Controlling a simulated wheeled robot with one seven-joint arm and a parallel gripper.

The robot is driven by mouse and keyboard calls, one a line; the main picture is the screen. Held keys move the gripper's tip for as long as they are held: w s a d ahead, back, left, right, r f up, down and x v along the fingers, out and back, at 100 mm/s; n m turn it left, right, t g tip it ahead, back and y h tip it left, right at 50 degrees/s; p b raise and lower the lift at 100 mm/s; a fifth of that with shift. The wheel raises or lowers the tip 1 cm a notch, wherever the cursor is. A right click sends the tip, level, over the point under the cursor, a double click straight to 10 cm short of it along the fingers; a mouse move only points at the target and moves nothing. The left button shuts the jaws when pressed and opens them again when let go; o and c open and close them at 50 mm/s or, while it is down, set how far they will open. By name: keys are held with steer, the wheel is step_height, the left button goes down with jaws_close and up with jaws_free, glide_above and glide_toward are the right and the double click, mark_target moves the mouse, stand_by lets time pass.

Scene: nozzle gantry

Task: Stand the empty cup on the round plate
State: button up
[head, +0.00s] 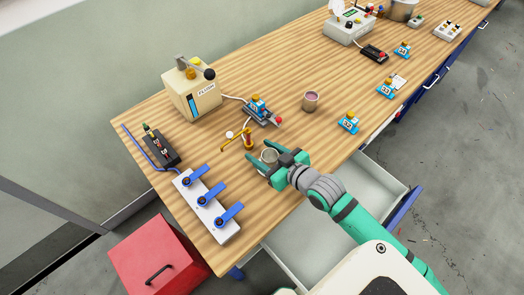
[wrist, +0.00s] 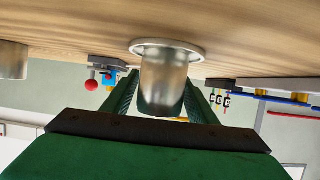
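The empty cup (head: 269,155) is a small grey metal cylinder, upright near the front of the wooden bench. In the wrist view, where the bench is at the top, the cup (wrist: 163,85) is at the pale round plate (wrist: 196,48). Its base looks seated on the plate, within the rim. The plate is mostly hidden in the head view. My gripper (head: 265,153) is low over the bench with its fingers on either side of the cup. In the wrist view my gripper (wrist: 162,90) looks open, with slim gaps beside the cup.
A second cup (head: 310,101) with pinkish contents stands behind to the right. A yellow lever fixture (head: 240,138) stands close at the left. A panel of blue levers (head: 207,206) lies at the front left. An open drawer (head: 315,225) juts out below the bench edge.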

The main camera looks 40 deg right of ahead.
mark_target(276, 161)
steer(key=shift+r, duration=0.1)
steer(key=v, duration=1.2)
steer(key=shift+s, duration=0.1)
